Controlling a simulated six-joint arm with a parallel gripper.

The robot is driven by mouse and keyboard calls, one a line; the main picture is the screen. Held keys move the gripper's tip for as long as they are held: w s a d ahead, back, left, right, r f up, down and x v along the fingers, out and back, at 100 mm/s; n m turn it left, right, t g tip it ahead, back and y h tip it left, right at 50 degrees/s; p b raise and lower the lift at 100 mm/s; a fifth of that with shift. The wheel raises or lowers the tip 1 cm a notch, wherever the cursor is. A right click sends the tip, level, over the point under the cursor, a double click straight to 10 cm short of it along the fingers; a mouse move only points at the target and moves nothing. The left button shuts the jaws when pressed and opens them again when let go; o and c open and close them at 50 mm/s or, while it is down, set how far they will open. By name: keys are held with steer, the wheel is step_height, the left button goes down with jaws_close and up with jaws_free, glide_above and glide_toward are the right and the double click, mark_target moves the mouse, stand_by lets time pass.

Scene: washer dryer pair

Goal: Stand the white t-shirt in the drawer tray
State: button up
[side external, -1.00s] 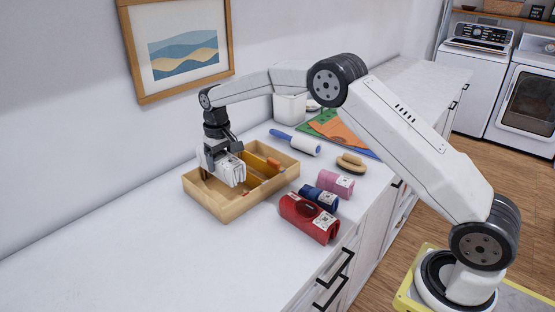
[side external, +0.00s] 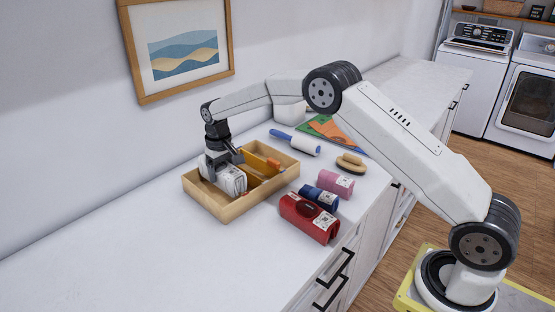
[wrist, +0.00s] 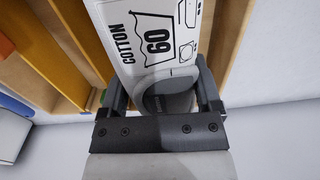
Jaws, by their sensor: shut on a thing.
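The white t-shirt (side external: 231,180) is a rolled bundle with a black-printed label. It is down inside the wooden drawer tray (side external: 228,213), in the near-left part. My gripper (side external: 222,164) is above the tray and shut on the t-shirt. In the wrist view the t-shirt (wrist: 155,50) shows its label reading "COTTON" and "60" between the two fingers of my gripper (wrist: 163,95). The tray's wooden wall (wrist: 238,25) runs beside it. Whether the t-shirt touches the tray floor is hidden.
An orange-yellow item (side external: 262,157) stands in the tray's right part. Red (side external: 309,218), blue (side external: 319,198) and pink (side external: 335,183) rolls lie to the tray's right. A lint roller (side external: 296,142) and a brush (side external: 351,163) lie behind. The counter at left is clear.

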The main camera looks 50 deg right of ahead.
mark_target(222, 164)
steer(key=shift+f, duration=1.45)
steer(key=o, duration=1.2)
steer(key=shift+c, duration=0.2)
steer(key=shift+r, duration=3.45)
steer(key=shift+s, duration=0.1)
